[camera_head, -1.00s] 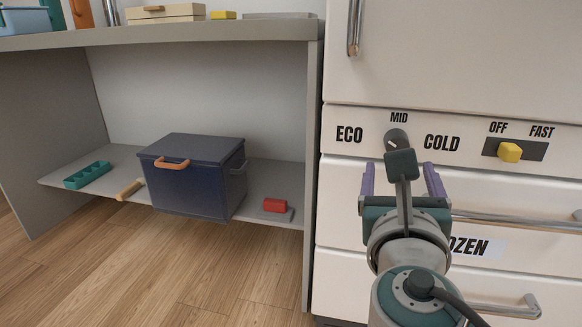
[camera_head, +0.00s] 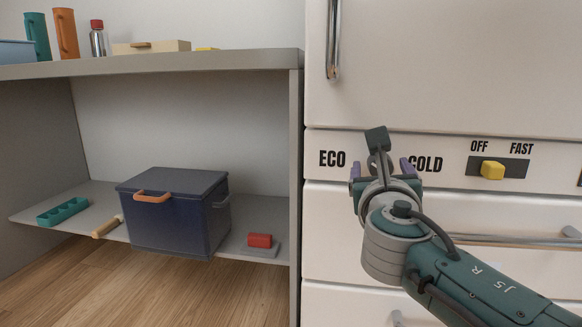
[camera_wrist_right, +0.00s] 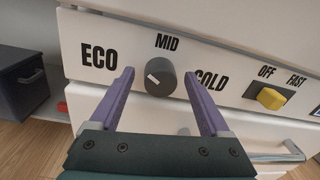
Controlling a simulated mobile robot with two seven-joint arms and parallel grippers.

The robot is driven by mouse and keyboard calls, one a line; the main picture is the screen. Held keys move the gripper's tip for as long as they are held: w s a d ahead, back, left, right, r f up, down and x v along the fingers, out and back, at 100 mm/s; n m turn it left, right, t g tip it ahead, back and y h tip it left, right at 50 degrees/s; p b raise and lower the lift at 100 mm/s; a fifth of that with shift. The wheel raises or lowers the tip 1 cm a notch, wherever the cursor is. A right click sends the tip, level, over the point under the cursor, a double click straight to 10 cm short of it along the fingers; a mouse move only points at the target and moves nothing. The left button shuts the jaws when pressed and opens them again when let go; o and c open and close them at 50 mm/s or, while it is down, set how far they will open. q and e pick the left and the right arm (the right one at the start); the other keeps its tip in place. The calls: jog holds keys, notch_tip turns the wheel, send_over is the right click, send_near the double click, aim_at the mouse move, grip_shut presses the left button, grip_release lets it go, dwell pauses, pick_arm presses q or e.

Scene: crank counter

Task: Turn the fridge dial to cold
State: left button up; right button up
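The fridge dial (camera_wrist_right: 161,84) is a dark grey round knob with a short white mark, seen in the right wrist view. The mark sits left of the knob's centre. The labels ECO (camera_wrist_right: 99,57), MID (camera_wrist_right: 167,42) and COLD (camera_wrist_right: 211,81) stand to its left, above it and to its right. My right gripper (camera_wrist_right: 158,73) is open, with one purple finger on each side of the dial and visible gaps between. In the head view my right gripper (camera_head: 381,168) hides most of the dial and the MID label. My left gripper is not in view.
A yellow slider (camera_head: 492,170) with OFF and FAST labels sits right of the dial on the same fridge panel. Drawer handles (camera_head: 510,240) stick out below. A shelf unit with a dark blue box (camera_head: 175,215) and a red block (camera_head: 260,241) stands left.

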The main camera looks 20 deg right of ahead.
grip_shut()
dwell(0.4)
jog(key=m+y+b, duration=0.1)
jog(key=m+b, duration=0.1)
jog(key=m, duration=0.9)
jog(key=m+b, duration=0.3)
jog(key=m, duration=0.9)
jog(key=shift+s+d+f+y, duration=0.1)
jog(key=shift+d+y, duration=0.1)
jog(key=shift+y, duration=0.2)
dwell(0.4)
grip_release()
